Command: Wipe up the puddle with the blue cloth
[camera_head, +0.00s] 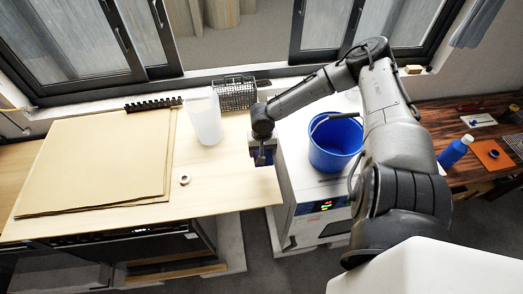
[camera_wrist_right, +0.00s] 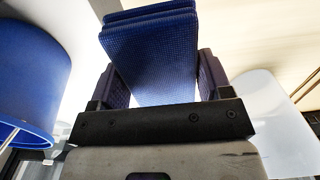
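The blue cloth (camera_wrist_right: 152,62) is a folded, layered pad between the two fingers of my right gripper (camera_wrist_right: 158,82). The fingers appear to press on its two sides. In the head view my right gripper (camera_head: 263,155) is over the right edge of the wooden table (camera_head: 225,185), beside the white oven, with a little of the blue cloth showing beneath. Whether the cloth touches the tabletop cannot be told. No puddle can be made out; the gripper and cloth may hide it. My left gripper is not in view.
A blue bucket (camera_head: 334,145) stands on the white oven (camera_head: 300,185), right of the gripper. A translucent container (camera_head: 205,118), a black wire basket (camera_head: 237,94) and a tape roll (camera_head: 184,180) are on the table. Brown sheets (camera_head: 100,160) cover its left part.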

